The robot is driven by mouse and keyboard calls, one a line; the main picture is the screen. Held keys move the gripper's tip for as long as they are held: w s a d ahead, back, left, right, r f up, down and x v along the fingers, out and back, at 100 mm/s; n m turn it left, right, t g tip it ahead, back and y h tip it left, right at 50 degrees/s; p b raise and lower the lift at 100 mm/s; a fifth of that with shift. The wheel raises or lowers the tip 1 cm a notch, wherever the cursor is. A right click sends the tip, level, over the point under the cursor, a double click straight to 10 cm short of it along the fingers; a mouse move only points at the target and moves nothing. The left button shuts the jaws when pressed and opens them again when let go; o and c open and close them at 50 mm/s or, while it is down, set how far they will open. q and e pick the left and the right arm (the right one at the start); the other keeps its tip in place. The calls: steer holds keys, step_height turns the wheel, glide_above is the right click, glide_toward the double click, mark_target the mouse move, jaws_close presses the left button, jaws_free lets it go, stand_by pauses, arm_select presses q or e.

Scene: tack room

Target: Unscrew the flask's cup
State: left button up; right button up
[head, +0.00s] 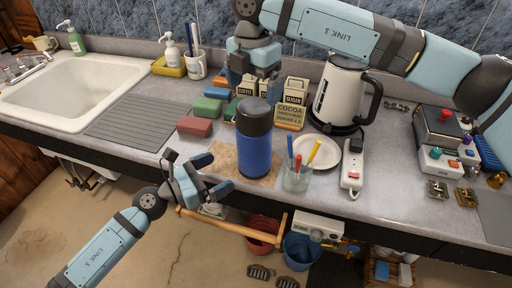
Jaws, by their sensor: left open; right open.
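The flask (254,153) stands upright on a brown mat (222,160) near the counter's front edge. Its body is blue, and its black cup (255,117) sits on top. My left gripper (213,176) is open and empty, just left of the flask's lower body at the counter's front edge, apart from it. My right gripper (258,88) is open and points down above the cup in the picture. Its fingertips show close to the cup's top, partly hard to make out; I cannot tell how high above or behind the cup they are.
A glass of coloured sticks (297,178) and a white plate (318,152) stand right of the flask. A kettle (342,95), a cocoa sign (290,117) and canisters are behind. Coloured blocks (195,126) lie left. A power strip (352,174) is farther right. The drainboard (130,122) is clear.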

mark_target(254, 105)
arm_select(q)
steer(key=x, duration=1.1)
steer(key=shift+s, duration=0.1)
steer(key=shift+c, duration=0.2)
steer(key=c, duration=1.4)
steer(key=shift+o, duration=0.2)
arm_select(e)
steer(key=m, duration=0.8)
steer(key=shift+f+m, duration=0.1)
steer(key=shift+m, duration=0.3)
step_height(254, 105, down, 8)
steer(key=shift+r, duration=0.1)
